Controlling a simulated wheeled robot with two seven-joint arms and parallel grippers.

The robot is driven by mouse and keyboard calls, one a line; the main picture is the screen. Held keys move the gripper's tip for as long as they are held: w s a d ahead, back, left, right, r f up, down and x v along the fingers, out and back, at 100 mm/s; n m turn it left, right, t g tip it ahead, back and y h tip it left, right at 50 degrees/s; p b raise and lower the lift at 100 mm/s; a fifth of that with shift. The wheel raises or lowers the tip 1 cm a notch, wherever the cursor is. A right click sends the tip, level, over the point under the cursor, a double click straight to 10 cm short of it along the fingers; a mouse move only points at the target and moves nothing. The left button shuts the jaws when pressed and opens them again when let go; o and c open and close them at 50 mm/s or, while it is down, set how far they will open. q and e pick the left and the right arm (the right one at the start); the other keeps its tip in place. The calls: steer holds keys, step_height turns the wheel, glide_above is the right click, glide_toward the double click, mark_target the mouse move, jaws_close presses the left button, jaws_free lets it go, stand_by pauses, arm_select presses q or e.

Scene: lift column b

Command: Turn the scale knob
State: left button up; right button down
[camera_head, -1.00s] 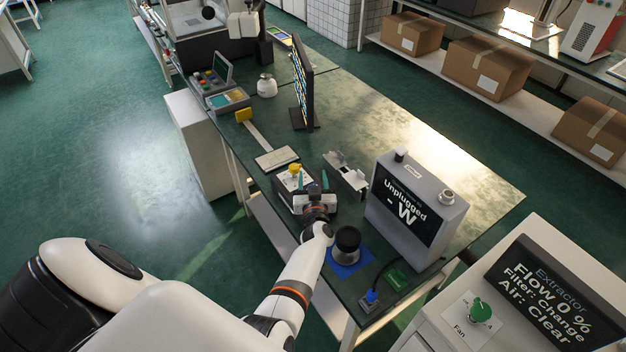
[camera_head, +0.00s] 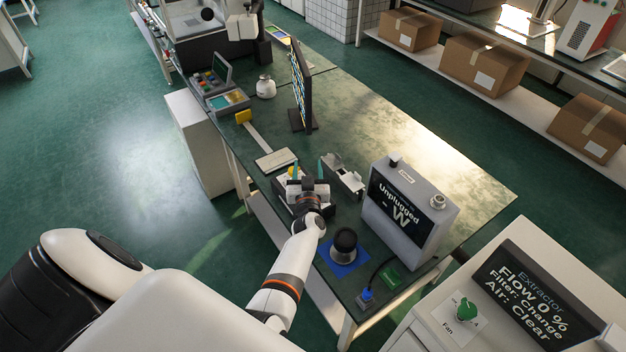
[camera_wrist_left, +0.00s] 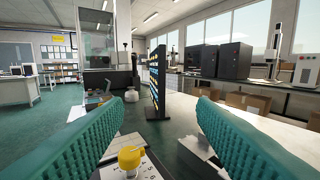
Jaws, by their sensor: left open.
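A yellow knob (camera_wrist_left: 130,157) sits on top of a small white-and-black device at the bottom of the left wrist view, low between the fingers and closer to the left one. In the head view the device (camera_head: 284,188) is partly hidden behind my left gripper (camera_head: 309,170). The gripper is open, with its two teal fingers spread and nothing held between them. The fingers point forward over the bench, and the knob shows below and apart from them in the wrist view. No label naming the scale is readable. My right gripper is not in view.
A grey box with a display reading "Unplugged" (camera_head: 392,203) stands to the right. A small metal device (camera_head: 343,175) is just right of the gripper. A dark round object (camera_head: 344,243) sits on a blue mat. A dark upright panel (camera_head: 300,88) stands farther back.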

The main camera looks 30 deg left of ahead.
arm_select(q)
steer(key=s+f+m+t+h+b, duration=0.1)
steer(key=f+b, duration=0.1)
steer(key=b, duration=0.1)
steer(key=s+a+f+m+h+b, duration=0.1)
steer(key=s+f+b, duration=0.1)
steer(key=s+a+f+t+h+b, duration=0.1)
steer(key=f+b, duration=0.1)
steer(key=b, duration=0.1)
steer(key=shift+s+f+m+t+b, duration=0.25)
steer(key=shift+s+m+t+b, duration=0.05)
steer(key=shift+m+b, duration=0.1)
steer(key=s+d+f+m+h+b, duration=0.1)
steer(key=s+d+f+h+b, duration=0.1)
steer(key=b, duration=0.1)
steer(key=s+d+f+m+h+b, duration=0.1)
steer(key=s+d+f+h+b, duration=0.1)
steer(key=h+b, duration=0.1)
steer(key=shift+s+m+b, duration=0.35)
steer(key=shift+m, duration=0.05)
steer(key=w, duration=0.4)
steer(key=w+a, duration=0.1)
steer(key=w, duration=0.7)
steer(key=shift+a, duration=0.25)
steer(key=shift+s, duration=0.1)
